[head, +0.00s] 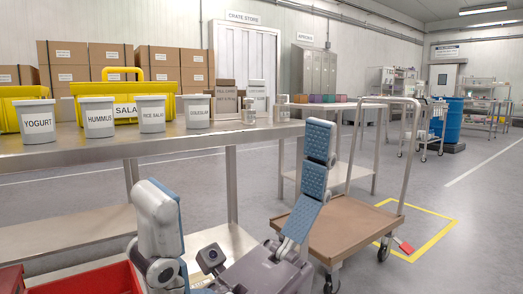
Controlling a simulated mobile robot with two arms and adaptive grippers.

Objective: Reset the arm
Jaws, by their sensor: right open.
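My right gripper (238,160) is in the lower middle of the head view, low in front of the steel table. Its two grey fingers with blue ribbed pads are spread wide apart, and nothing is between them. One finger stands in front of the table's lower shelf, the other rises in front of the cart. My left gripper is not in view.
A steel table (130,147) holds tubs labelled yogurt (38,122), hummus (99,122), rice salad (152,120) and couscous (197,115), plus yellow crates. A red crate (85,280) is at lower left. A brown-decked cart (345,230) stands right. Open floor (475,225) lies beyond it.

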